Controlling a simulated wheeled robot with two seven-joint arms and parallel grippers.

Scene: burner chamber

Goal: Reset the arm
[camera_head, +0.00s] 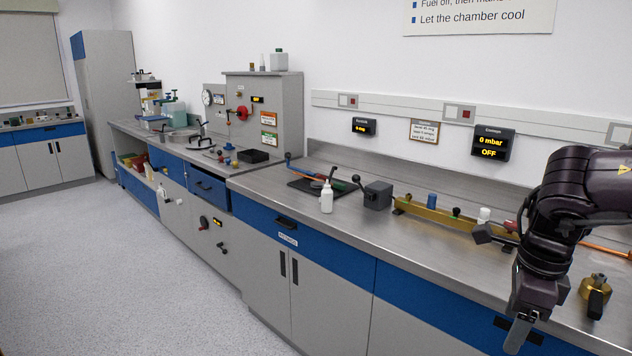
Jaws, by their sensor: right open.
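My right arm, dark purple-black, comes in from the right edge and bends downward over the front of the workbench (263,185). My right gripper (519,333) points down in front of the bench's blue drawer fronts at the lower right. It is open, and I see nothing between its fingers. One grey fingertip shows clearly; the other is hard to make out. My left arm and gripper are not in view.
A brass valve with a black handle (595,296) is right of my gripper. A brass rail (447,217), grey block (376,195) and white bottle (327,197) stand on the bench. A grey cabinet (283,105) stands farther left. The floor (130,270) is clear.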

